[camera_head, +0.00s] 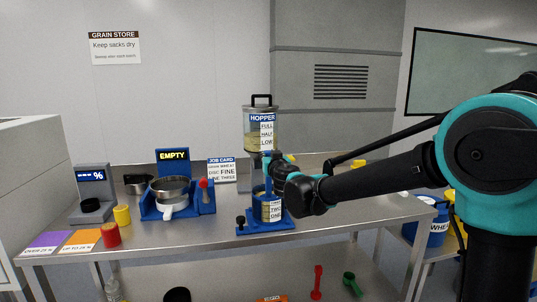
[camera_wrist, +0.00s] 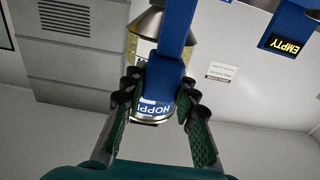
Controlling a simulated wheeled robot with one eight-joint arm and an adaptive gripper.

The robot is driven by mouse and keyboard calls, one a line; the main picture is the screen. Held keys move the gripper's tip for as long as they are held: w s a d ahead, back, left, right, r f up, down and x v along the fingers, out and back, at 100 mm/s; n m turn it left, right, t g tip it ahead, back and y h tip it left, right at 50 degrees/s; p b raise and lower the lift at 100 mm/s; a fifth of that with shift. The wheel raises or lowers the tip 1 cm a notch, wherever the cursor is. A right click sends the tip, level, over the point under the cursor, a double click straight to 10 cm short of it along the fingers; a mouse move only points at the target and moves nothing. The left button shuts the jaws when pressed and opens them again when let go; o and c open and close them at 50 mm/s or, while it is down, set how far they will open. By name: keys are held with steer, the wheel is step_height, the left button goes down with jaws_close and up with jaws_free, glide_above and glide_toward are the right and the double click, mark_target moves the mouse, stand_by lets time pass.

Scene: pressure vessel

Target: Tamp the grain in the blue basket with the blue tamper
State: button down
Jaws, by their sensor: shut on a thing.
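The blue basket (camera_head: 258,207) stands upright on a blue base at the middle front of the bench, with a white label reading TWO and ONE. The blue tamper (camera_head: 267,170) stands upright above it, and its lower end meets the basket's mouth. Whether it presses on the grain I cannot tell, as the grain is hidden. My gripper (camera_head: 273,160) is shut on the tamper's upper part. In the wrist view the tamper's blue shaft (camera_wrist: 176,35) runs between the two dark fingers of my gripper (camera_wrist: 157,92).
The hopper (camera_head: 262,125) stands close behind my gripper. To the left are a blue stand with a metal bowl (camera_head: 170,187), the EMPTY display (camera_head: 173,156), a yellow cup (camera_head: 122,215) and a red cup (camera_head: 110,236). The bench right of the basket is mostly clear beneath my arm.

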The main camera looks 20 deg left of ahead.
steer(key=shift+r, duration=0.15)
steer(key=shift+r, duration=1.3)
steer(key=shift+f, duration=0.1)
steer(key=shift+f, duration=1.35)
steer(key=shift+r, duration=0.15)
steer(key=shift+r, duration=1.3)
steer(key=shift+f, duration=0.1)
steer(key=shift+f, duration=1.35)
steer(key=shift+r, duration=0.15)
